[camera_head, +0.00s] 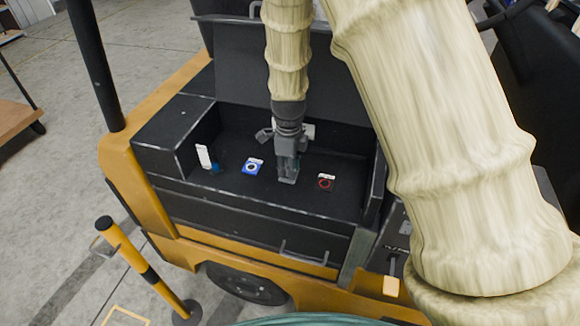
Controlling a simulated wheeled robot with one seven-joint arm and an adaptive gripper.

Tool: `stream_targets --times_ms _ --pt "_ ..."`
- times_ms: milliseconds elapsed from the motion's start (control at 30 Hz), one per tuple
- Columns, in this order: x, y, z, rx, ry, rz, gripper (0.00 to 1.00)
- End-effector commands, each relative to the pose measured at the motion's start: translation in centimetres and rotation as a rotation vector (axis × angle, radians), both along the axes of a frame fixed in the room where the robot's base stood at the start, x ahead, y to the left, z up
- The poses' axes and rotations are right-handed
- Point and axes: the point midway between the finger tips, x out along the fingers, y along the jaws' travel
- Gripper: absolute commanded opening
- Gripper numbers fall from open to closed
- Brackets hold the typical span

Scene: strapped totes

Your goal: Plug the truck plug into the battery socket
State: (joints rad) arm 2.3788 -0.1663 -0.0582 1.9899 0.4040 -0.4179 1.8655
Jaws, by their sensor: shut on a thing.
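My gripper (288,158) points down into the open black battery bay of a yellow truck. It is shut on a small grey piece (288,174), which looks like the truck plug; the fingers partly hide it. Whether the held piece touches the bay floor is unclear.
The bay's front wall (260,208) and raised black lid (235,65) bound the space. A white tag and a blue piece (207,160) sit at the bay's left. A yellow-black post (140,262) stands in front. Open concrete floor lies left.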

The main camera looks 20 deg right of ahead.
Motion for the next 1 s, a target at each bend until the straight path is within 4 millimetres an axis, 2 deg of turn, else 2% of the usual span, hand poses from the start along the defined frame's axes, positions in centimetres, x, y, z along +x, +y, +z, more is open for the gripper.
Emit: stream_targets --times_ms 1000 --pt "0.0 0.0 3.2 0.000 0.000 0.000 0.00"
